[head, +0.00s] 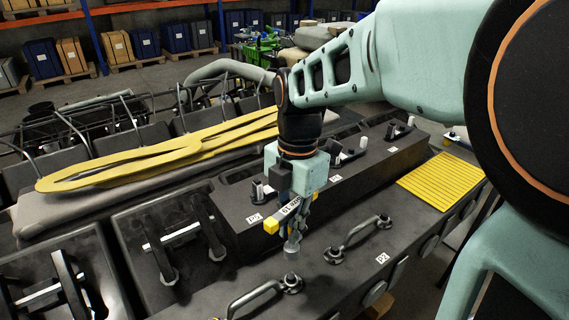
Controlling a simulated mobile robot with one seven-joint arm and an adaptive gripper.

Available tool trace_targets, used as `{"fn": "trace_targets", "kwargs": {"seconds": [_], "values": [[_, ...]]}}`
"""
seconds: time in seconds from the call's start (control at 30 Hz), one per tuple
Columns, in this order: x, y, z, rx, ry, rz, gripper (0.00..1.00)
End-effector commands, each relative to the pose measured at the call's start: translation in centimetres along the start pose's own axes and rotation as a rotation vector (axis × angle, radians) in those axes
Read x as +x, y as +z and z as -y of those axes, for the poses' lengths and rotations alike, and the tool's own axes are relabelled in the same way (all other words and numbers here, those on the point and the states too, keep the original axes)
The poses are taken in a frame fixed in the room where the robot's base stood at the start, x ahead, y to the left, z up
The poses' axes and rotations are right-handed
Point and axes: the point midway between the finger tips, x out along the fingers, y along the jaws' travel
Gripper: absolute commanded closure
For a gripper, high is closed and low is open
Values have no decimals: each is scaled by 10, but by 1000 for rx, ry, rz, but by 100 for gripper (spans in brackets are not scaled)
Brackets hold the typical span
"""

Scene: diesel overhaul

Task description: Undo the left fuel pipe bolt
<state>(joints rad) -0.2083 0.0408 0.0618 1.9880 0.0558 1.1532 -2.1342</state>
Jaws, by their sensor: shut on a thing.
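My gripper (296,226) points down over the engine and is shut on a tool (290,209) with a dark body, yellow ends and a white label. A grey socket-like tip (291,249) hangs below the fingers. A curved grey fuel pipe (356,232) lies on the engine by the P2 label. Its left bolt (334,256) is right of and slightly below the tip in the picture; its right bolt (384,222) is farther right. The tip looks apart from the left bolt, but its height is unclear. The fingers partly hide the tool.
Another fuel pipe (254,296) is at the front, its end bolt (291,283) just below the tip in the picture. Black levers (160,250) stand at left. A yellow ribbed mat (442,179) lies at right. Long yellow gaskets (150,160) lie behind on a grey cover.

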Motion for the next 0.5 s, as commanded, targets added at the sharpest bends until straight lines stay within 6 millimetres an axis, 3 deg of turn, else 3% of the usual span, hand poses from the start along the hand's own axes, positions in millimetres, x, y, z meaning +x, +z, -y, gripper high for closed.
{"fn": "trace_targets", "kwargs": {"seconds": [0.5], "values": [[6,1,-2,573,41,-4,100]]}}
